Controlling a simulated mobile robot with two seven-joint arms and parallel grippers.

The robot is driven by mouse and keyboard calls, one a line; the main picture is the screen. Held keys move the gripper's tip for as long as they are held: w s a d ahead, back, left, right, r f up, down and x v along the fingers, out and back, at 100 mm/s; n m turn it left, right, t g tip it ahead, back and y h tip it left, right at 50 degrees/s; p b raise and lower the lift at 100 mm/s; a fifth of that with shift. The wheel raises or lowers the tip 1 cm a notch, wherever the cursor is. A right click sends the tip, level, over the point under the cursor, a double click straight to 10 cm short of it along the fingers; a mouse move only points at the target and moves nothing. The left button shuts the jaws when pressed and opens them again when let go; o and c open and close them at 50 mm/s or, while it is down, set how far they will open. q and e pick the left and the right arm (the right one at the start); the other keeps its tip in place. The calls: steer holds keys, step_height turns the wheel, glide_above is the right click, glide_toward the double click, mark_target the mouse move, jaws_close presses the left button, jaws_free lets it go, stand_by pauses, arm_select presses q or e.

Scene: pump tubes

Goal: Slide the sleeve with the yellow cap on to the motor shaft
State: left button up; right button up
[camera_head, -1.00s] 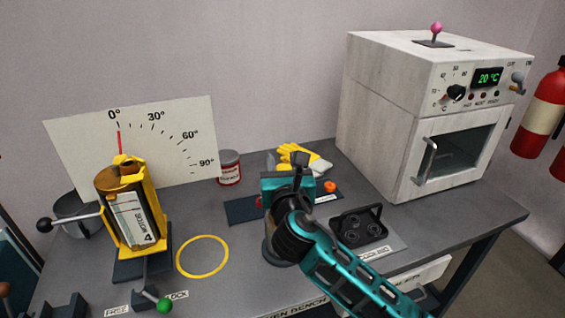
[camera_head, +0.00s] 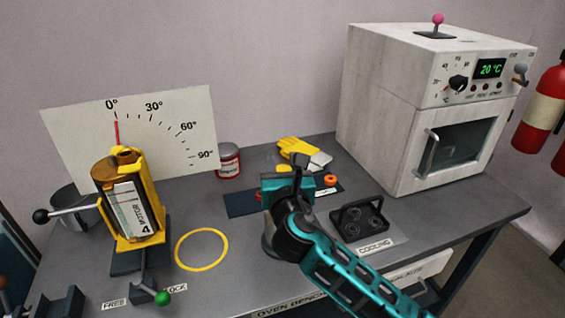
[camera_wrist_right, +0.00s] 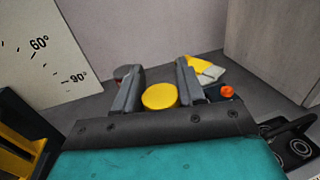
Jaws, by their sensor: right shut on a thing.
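The motor (camera_head: 130,205) is a copper cylinder labelled "MOTOR 4" in a yellow frame at the left of the bench. Its top end (camera_head: 123,152) points up; I cannot clearly make out the shaft. My right gripper (camera_head: 298,165) is over the middle of the bench, well to the right of the motor. In the right wrist view, the yellow cap (camera_wrist_right: 160,96) of the sleeve is between the two dark fingers of my right gripper (camera_wrist_right: 160,88), which is shut on it. The sleeve's body is hidden. My left gripper is not in view.
A dial board (camera_head: 135,140) stands behind the motor. A yellow ring (camera_head: 202,250) marks the bench between motor and arm. A tin (camera_head: 229,162), yellow gloves (camera_head: 297,147), an orange knob (camera_head: 331,180), a black cooling rack (camera_head: 360,218) and an oven (camera_head: 430,110) are around.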

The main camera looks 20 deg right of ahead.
steer(key=o, duration=1.2)
steer(key=s, duration=0.4)
steer(key=s+a, duration=0.1)
steer(key=s, duration=0.3)
steer(key=s+a, duration=0.1)
steer(key=s, duration=0.3)
steer(key=shift+s+a+p, duration=0.25)
steer(key=shift+s+p, duration=0.05)
steer(key=shift+s, duration=0.05)
steer(key=shift+d+f, duration=0.1)
